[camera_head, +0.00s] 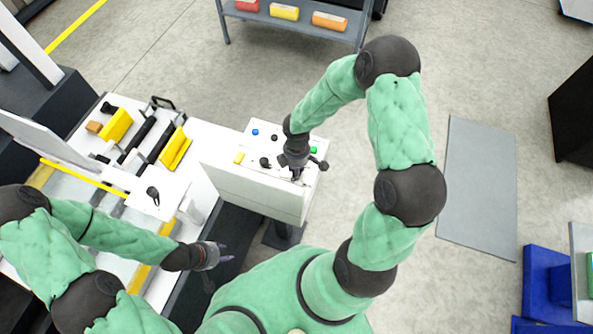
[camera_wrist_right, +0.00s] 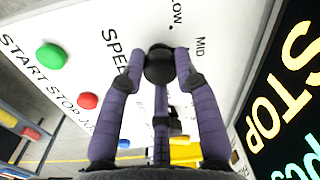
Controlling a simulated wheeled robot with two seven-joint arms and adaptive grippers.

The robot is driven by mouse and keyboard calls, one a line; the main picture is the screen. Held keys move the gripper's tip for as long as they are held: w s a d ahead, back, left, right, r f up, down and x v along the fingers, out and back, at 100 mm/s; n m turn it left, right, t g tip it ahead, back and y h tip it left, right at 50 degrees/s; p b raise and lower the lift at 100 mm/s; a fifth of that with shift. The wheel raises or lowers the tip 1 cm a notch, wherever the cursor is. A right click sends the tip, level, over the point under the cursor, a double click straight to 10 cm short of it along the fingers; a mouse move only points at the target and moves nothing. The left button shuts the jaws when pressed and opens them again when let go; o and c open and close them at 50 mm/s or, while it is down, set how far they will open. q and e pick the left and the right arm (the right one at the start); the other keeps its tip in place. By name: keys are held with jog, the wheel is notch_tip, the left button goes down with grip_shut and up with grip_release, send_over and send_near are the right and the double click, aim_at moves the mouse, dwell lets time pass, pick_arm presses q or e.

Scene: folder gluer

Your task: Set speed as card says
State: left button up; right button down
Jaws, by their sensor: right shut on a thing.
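The white control box (camera_head: 250,185) stands in the middle of the head view. My right gripper (camera_head: 297,174) reaches down onto its top. In the right wrist view, the fingers of my right gripper (camera_wrist_right: 160,68) are shut on a round black speed knob (camera_wrist_right: 160,62). The printed words SPEED, LOW and MID show around the knob; its pointer is not readable. A black panel (camera_wrist_right: 285,100) at the right edge bears STOP in yellow-orange letters and partly cut-off green letters. My left gripper (camera_head: 224,256) is empty in front of the machine, its purple fingers apart.
In the wrist view, a green button (camera_wrist_right: 50,56) and a red button (camera_wrist_right: 88,100) sit near the knob, labelled START and STOP. The white machine (camera_head: 175,190) with yellow parts lies left of the box. A shelf (camera_head: 290,18) stands behind. A grey mat (camera_head: 480,185) lies right.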

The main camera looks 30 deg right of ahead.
jog(key=m+b, duration=0.3)
jog(key=m, duration=0.1)
jog(key=shift+f+m+b, duration=0.2)
jog(key=shift+m+b, duration=0.1)
jog(key=shift+b, duration=0.1)
jog(key=shift+s+r+m+b, duration=0.1)
jog(key=shift+m+b, duration=1.55)
jog(key=shift+m, duration=0.45)
jog(key=c, duration=0.9)
grip_release()
jog(key=shift+r, duration=0.1)
